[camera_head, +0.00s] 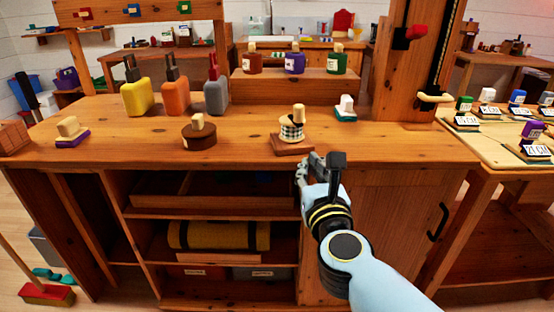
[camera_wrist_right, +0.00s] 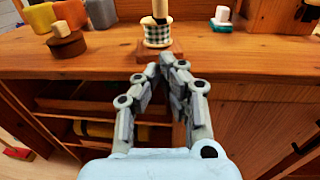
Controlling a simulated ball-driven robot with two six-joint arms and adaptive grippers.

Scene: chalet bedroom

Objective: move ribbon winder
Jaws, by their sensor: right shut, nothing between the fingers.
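What looks like the ribbon winder (camera_head: 291,131) stands upright near the front edge of the wooden bench. It has a spool with a black-and-white checked band, a pale wooden knob on top and a brown square base. It also shows in the right wrist view (camera_wrist_right: 158,35), straight beyond the fingertips. My right gripper (camera_head: 304,174) is shut and empty, just in front of the bench edge and below the winder. In the right wrist view the fingertips (camera_wrist_right: 168,62) come together close to the base, and I cannot tell whether they touch it. My left gripper is not in view.
A round brown piece with a knob (camera_head: 199,132) stands left of the winder, a white-and-green one (camera_head: 345,107) to its right. Yellow, orange and grey bottle-like items (camera_head: 175,97) stand further back, beside a raised shelf (camera_head: 295,88). Bare bench (camera_head: 385,140) lies to the right.

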